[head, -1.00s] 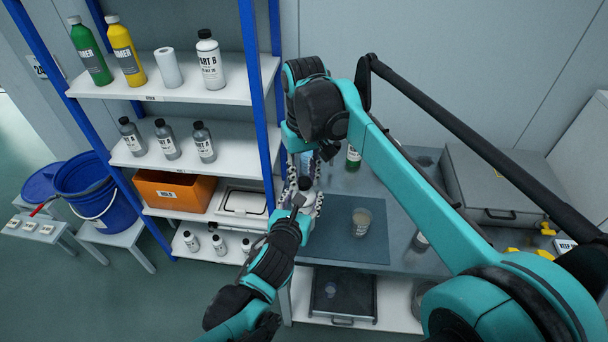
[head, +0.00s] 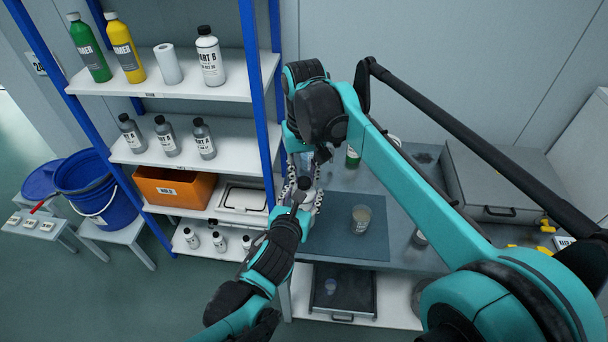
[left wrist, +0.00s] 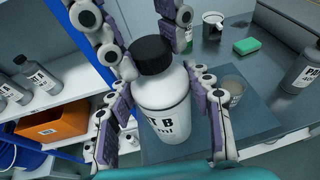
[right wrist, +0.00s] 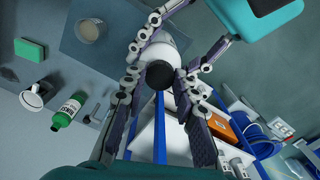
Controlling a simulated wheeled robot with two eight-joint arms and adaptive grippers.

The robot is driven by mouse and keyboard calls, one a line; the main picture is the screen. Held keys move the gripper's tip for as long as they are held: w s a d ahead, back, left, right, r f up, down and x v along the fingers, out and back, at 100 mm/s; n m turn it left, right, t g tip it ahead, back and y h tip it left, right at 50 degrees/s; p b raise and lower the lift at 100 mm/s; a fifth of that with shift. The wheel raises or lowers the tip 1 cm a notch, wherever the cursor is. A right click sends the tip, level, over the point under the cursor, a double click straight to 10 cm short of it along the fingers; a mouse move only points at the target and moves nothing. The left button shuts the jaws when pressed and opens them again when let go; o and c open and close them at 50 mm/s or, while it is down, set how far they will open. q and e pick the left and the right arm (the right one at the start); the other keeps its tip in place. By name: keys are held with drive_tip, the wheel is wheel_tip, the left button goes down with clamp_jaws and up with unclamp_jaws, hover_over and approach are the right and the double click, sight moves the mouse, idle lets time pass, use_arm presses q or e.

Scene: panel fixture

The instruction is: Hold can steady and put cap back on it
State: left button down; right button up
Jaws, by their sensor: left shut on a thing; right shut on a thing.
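The white can (left wrist: 165,105) marked PART B stands upright between the fingers of my left gripper (left wrist: 172,118), which is shut on its body. The black cap (left wrist: 152,55) is at the top of the can, in line with it; I cannot tell whether it is fully seated. My right gripper (right wrist: 160,82) comes from above, shut on the cap (right wrist: 160,76), one finger on each side. In the head view the cap (head: 305,183) is partly hidden by fingers, and most of the can is hidden by both grippers.
A cup (head: 361,218) stands on the dark mat (head: 345,246) right of the can. A green bottle (right wrist: 66,112), a mug (right wrist: 36,95) and a green sponge (right wrist: 30,50) are on the bench. The blue-posted shelf (head: 262,120) is close on the left.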

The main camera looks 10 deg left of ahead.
drive_tip(key=m, duration=0.9)
drive_tip(key=shift+a, duration=0.1)
drive_tip(key=m, duration=1.4)
drive_tip(key=shift+w, duration=0.1)
drive_tip(key=m, duration=0.4)
drive_tip(key=shift+f+m, duration=0.1)
drive_tip(key=shift+m, duration=0.3)
drive_tip(key=m, duration=0.3)
drive_tip(key=shift+w, duration=0.1)
drive_tip(key=o, duration=0.7)
